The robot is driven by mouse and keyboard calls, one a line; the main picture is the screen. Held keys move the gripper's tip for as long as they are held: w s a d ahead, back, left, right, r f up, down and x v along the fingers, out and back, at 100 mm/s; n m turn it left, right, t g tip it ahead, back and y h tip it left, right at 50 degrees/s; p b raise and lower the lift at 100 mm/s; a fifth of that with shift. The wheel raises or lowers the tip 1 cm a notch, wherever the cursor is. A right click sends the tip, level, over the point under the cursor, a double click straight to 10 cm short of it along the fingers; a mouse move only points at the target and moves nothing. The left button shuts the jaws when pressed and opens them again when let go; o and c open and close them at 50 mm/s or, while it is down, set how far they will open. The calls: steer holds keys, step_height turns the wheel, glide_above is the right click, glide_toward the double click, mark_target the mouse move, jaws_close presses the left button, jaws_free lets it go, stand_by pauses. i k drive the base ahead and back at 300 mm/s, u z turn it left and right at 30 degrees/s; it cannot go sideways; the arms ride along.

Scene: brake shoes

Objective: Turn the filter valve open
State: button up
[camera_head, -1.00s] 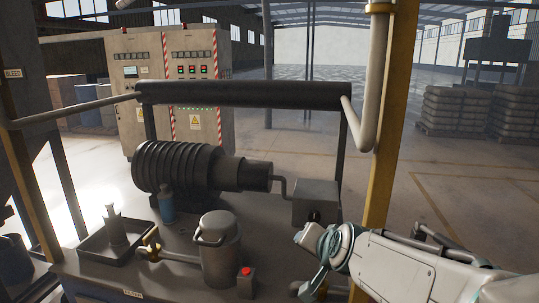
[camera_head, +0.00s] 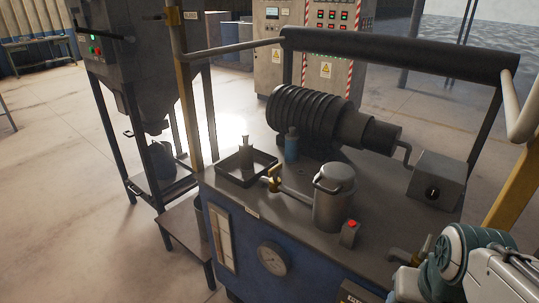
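A brass valve (camera_head: 273,182) sits on a short pipe at the left of a grey lidded filter canister (camera_head: 335,204) on the bench top. A small label (camera_head: 252,213) on the bench's front edge is below it, too small to read surely. The valve's handle looks small, and I cannot tell how far it is turned. My arm (camera_head: 470,262) shows at the lower right, well apart from the valve. My gripper is not visible; the arm runs out of the bottom of the picture.
A tray with a bottle (camera_head: 222,175) stands left of the valve. A ribbed motor (camera_head: 305,115) and a grey box (camera_head: 437,180) stand behind. Another brass fitting (camera_head: 427,246) is near my arm. A gauge (camera_head: 272,258) is on the front.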

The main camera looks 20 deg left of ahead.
mark_target(274, 172)
steer(key=u, duration=0.35)
steer(key=k, duration=1.3)
steer(key=u, duration=0.1)
steer(key=i, duration=0.55)
steer(key=u, duration=1.05)
steer(key=i, duration=0.7)
steer(key=z, duration=0.45)
steer(key=i, duration=0.85)
steer(key=z, duration=0.65)
